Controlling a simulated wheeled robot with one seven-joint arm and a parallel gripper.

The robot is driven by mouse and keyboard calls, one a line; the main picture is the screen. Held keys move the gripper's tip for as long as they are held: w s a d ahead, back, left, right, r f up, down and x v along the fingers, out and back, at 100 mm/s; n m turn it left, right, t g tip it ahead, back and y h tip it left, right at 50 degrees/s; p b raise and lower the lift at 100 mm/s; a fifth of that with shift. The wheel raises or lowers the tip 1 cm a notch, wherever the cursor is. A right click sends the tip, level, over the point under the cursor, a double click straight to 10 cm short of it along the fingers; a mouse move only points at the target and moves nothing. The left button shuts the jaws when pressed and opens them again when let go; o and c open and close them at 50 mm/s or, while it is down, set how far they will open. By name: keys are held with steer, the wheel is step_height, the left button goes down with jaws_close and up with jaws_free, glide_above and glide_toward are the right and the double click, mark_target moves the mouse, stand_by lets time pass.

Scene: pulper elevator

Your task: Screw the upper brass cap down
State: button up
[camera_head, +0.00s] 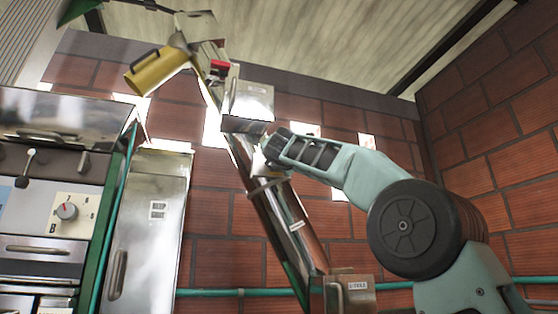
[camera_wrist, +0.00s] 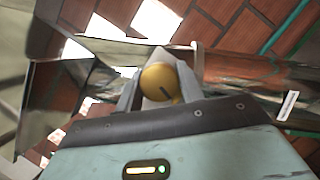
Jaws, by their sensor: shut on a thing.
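The brass cap (camera_wrist: 159,82) shows in the wrist view as a round golden disc with a short dark line on its face. My gripper (camera_wrist: 161,76) has one grey finger on each side of the cap and is shut on it. In the head view my gripper (camera_head: 268,152) is at the slanted metal elevator tube (camera_head: 290,215), just below a boxy metal housing (camera_head: 248,104). The cap cannot be made out there, hidden by my gripper and arm. How far the cap is screwed down cannot be told.
A yellow cylinder (camera_head: 158,72) with a handle hangs at the tube's top. A metal box (camera_head: 345,293) stands at the tube's foot. A brick wall is behind.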

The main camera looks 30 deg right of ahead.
steer(key=shift+f, duration=0.1)
steer(key=o, duration=1)
steer(key=b+v, duration=0.7)
steer(key=v, duration=1)
steer(key=shift+s, duration=0.15)
steer(key=shift+a, duration=0.1)
